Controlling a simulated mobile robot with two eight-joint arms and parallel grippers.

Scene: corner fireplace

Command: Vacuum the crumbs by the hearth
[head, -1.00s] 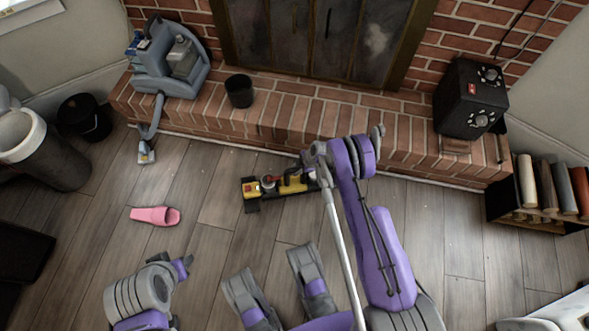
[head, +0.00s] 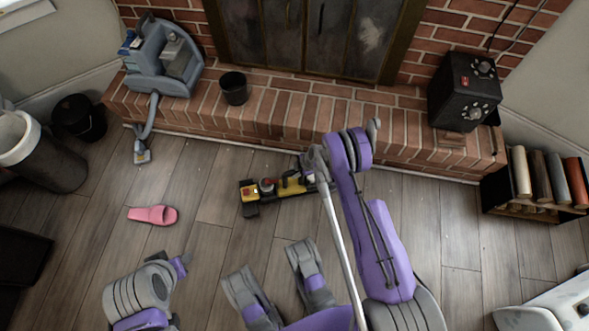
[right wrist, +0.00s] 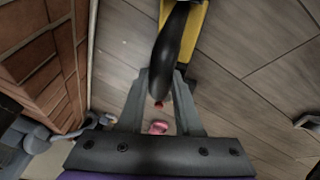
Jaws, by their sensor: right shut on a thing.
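A yellow-and-black handheld tool with a red part, which looks like the vacuum (head: 265,187), is low over or on the floor in front of the hearth (head: 290,115); I cannot tell if it touches. My right gripper (head: 309,172) is shut on it at its right end. In the right wrist view the gripper (right wrist: 160,88) has its fingers on both sides of the black curved handle (right wrist: 178,40), with the yellow body beyond. The crumbs are too small to make out surely; a few pale specks show on the floor.
A pink slipper (head: 152,215) lies on the floor to the left. A grey cleaning machine (head: 165,62), a dark pot (head: 234,88) and a black heater (head: 464,92) stand on the hearth. A black bucket (head: 79,118) is at left, a bookshelf (head: 535,208) at right.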

